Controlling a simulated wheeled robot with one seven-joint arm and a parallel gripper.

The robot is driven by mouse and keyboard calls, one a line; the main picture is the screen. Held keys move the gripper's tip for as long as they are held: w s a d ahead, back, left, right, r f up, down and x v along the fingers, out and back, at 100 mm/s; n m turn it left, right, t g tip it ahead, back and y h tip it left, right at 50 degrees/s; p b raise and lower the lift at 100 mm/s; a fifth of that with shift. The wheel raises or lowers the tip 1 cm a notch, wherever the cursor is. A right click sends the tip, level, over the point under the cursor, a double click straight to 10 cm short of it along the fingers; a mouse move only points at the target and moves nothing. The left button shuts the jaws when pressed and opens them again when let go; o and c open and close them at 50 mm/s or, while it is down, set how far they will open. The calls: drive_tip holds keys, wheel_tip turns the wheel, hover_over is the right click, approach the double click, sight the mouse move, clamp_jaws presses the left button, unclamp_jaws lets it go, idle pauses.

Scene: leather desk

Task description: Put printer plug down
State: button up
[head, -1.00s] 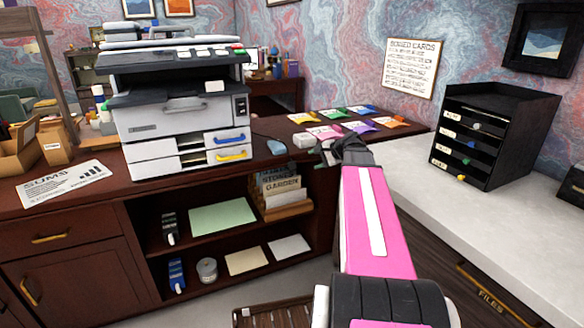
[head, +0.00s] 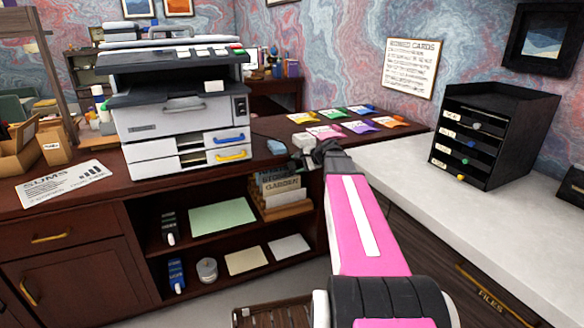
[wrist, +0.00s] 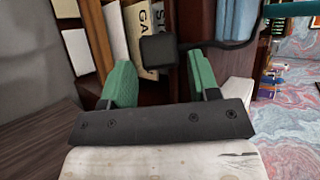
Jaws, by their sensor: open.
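The printer plug looks like a black block (wrist: 160,50) with a dark cord running off to the right in the wrist view. It lies just past and between the two green fingertips of my gripper (wrist: 161,72), which stand apart with a gap to either side of it. In the head view my gripper (head: 312,156) is at the front edge of the dark desk, right of the printer (head: 165,124). The plug is too small to make out there.
A small white block (head: 302,141) and a blue item (head: 276,147) lie close to my gripper. Coloured cards (head: 325,132) lie behind. Open shelves with books (head: 280,185) are below. The pale counter (head: 400,165) at right has free room before the black drawer unit (head: 490,135).

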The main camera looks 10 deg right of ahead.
drive_tip(key=shift+w+a+f, duration=0.2)
drive_tip(key=c, duration=0.8)
drive_tip(key=shift+r, duration=0.1)
